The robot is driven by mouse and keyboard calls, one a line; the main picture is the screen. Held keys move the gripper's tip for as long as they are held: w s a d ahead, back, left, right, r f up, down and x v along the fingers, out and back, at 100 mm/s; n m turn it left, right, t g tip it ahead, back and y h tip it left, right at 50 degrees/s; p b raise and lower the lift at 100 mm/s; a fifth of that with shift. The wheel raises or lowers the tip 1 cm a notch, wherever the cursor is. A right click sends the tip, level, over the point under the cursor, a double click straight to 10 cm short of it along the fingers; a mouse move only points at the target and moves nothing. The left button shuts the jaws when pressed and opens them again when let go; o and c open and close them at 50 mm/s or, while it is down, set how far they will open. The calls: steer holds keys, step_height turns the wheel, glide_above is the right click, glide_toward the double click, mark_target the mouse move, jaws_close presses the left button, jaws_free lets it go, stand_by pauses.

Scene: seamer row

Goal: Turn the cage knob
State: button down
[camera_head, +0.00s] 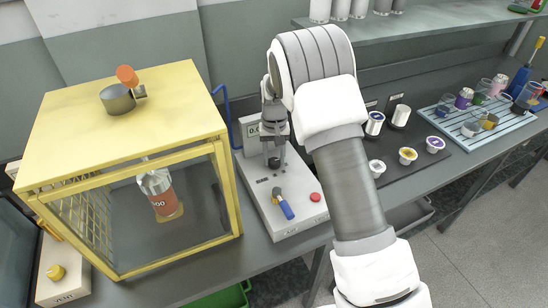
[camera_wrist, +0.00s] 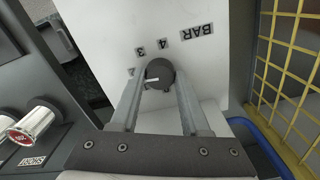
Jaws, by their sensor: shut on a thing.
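A dark round knob (camera_wrist: 160,74) with a white pointer line sits on a white panel (camera_wrist: 105,25) marked BAR, with a 3 and a 4 beside the knob. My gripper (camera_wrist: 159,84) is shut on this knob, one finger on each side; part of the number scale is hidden. In the head view my gripper (camera_head: 274,160) reaches down at the light grey machine (camera_head: 262,212) right of the yellow cage (camera_head: 130,125).
The machine carries a blue-handled lever (camera_head: 284,205) and a red button (camera_head: 315,197). A yellow knob (camera_head: 57,272) is on a box at the lower left. Cups and cans stand on a dark mat (camera_head: 425,160) and a blue slatted tray (camera_head: 470,140) at the right.

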mark_target(275, 160)
steer(key=m, duration=0.5)
steer(key=shift+m, duration=0.3)
steer(key=m, duration=0.4)
steer(key=shift+d+m+p, duration=0.1)
steer(key=shift+m+p, duration=0.3)
steer(key=shift+c, duration=1.9)
jaws_free()
step_height(275, 160, up, 18)
steer(key=shift+f+p, duration=0.25)
steer(key=shift+p, duration=0.2)
